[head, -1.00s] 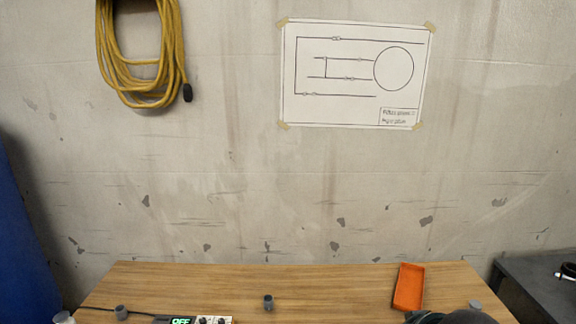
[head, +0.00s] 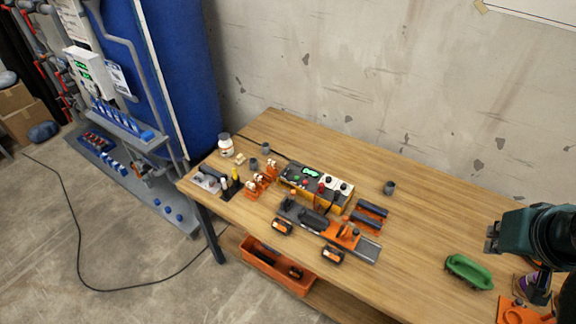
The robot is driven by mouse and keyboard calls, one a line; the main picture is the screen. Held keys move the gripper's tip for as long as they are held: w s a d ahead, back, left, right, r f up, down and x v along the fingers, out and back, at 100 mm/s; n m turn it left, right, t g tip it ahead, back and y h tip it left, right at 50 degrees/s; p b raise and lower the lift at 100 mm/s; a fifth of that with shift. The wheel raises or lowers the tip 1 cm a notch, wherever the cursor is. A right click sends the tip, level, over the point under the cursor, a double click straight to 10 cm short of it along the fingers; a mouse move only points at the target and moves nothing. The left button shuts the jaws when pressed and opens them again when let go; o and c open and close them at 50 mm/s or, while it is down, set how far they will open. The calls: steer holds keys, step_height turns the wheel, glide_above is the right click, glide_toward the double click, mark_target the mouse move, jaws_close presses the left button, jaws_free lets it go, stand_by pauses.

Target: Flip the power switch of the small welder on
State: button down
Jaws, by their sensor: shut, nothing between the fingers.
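The small welder (head: 338,198) is a low yellow and grey box near the middle of the table. My gripper (head: 491,238) is at the right edge of the head view, dark teal with grey tips. It is shut and empty, well to the right of the welder and apart from it.
An orange jig with a grey rail (head: 369,250) lies in front of the welder. Orange holders (head: 262,180), a white jar (head: 226,145) and grey cups (head: 389,187) stand around it. The table's back right is clear.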

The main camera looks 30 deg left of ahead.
steer(key=w+a+r+n+g, duration=0.2)
steer(key=w+a+r+n, duration=0.15)
steer(key=w+a, duration=0.8)
steer(key=n+g+p, duration=0.2)
steer(key=n+g, duration=0.1)
steer(key=n, duration=0.9)
glide_above(288, 170)
steer(key=s, duration=0.2)
step_height(288, 170, down, 20)
steer(key=shift+s+f+h, duration=0.3)
steer(key=shift+f, duration=0.1)
steer(key=f, duration=0.4)
steer(key=w+f, duration=0.1)
steer(key=f, duration=0.4)
steer(key=w+f, duration=0.1)
steer(key=f, duration=0.3)
steer(key=shift+f, duration=0.35)
steer(key=shift+f+b, duration=0.1)
steer(key=shift+b, duration=0.25)
